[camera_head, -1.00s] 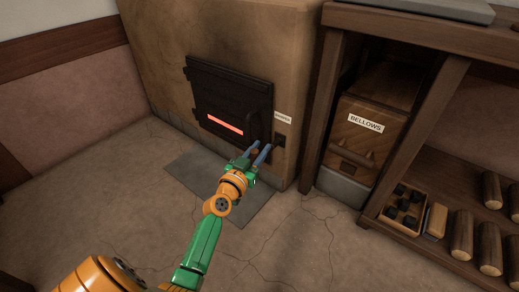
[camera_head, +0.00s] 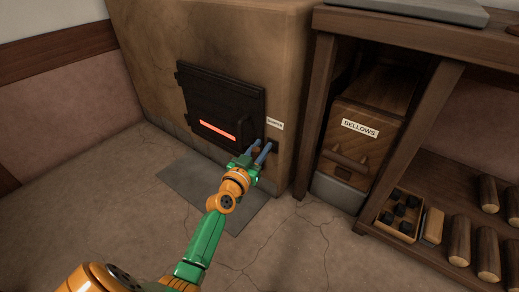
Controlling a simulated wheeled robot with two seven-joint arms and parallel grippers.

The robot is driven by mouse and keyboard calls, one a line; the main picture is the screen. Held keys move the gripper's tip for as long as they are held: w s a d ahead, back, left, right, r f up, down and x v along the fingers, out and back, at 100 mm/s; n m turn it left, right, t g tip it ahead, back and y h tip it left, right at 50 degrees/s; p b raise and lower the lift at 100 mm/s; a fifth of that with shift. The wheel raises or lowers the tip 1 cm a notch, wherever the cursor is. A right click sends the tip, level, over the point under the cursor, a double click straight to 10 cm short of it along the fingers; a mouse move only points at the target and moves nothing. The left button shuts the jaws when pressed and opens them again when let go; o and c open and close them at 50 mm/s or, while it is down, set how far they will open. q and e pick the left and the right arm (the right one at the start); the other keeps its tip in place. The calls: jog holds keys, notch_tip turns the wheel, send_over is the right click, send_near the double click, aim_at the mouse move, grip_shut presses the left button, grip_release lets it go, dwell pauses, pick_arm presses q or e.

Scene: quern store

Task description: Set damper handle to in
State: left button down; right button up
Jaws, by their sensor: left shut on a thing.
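The damper handle (camera_head: 274,146) is a small dark piece on the front of the clay furnace (camera_head: 210,45), just below a white label (camera_head: 275,123) and right of the black iron door (camera_head: 221,105). My left gripper (camera_head: 264,149) is at the handle, its two blue fingers shut on it. The fingers hide part of the handle, so how far it sticks out is hard to tell. My right gripper is not in view.
A red glow (camera_head: 217,130) shows in the door's slot. A grey plate (camera_head: 208,188) lies on the floor before the furnace. Right stands a wooden bench (camera_head: 395,38) with a box labelled BELLOWS (camera_head: 352,150), a tray of dark lumps (camera_head: 400,213) and several logs. The floor at left is clear.

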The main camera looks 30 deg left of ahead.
pick_arm(q)
jog(key=c, duration=0.7)
grip_release()
jog(key=shift+o, duration=0.2)
